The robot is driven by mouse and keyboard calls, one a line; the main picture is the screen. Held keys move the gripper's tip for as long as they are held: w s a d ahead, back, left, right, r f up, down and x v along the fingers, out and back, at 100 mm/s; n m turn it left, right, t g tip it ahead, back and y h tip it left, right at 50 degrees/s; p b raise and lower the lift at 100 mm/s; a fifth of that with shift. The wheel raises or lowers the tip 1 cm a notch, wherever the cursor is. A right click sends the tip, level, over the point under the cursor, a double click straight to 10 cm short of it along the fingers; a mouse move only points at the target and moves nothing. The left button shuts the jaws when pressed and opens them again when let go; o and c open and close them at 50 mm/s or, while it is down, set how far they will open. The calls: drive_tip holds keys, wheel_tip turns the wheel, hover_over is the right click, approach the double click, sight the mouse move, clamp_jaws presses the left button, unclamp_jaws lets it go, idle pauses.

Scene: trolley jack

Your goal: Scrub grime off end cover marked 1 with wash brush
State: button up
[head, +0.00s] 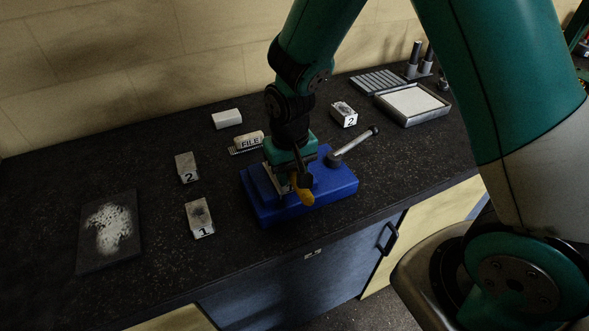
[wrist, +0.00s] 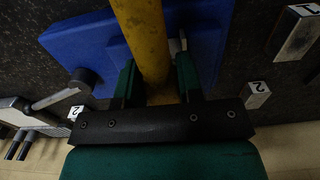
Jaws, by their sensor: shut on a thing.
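My gripper (head: 290,178) is over the blue vise at the middle of the bench. In the wrist view my gripper (wrist: 156,78) is shut around a yellow handle (wrist: 141,38), which I take for the wash brush. Its yellow end (head: 305,197) shows below my gripper in the head view; bristles cannot be made out. The end cover marked 1 (head: 200,217) lies left of the vise, apart from my gripper, with a dark grime patch on its top. It also shows in the wrist view (wrist: 299,33) at the upper right.
The blue vise (head: 335,186) has a grey lever (head: 353,146). A block marked 2 (head: 187,167) lies behind cover 1; another marked 2 (head: 344,114) is farther back.

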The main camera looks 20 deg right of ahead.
drive_tip(key=shift+a+f, duration=0.1)
drive_tip(key=shift+a, duration=0.45)
drive_tip(key=shift+d+r, duration=0.2)
drive_tip(key=shift+d, duration=1)
wheel_tip(320, 180, up, 7)
drive_tip(key=p, duration=0.6)
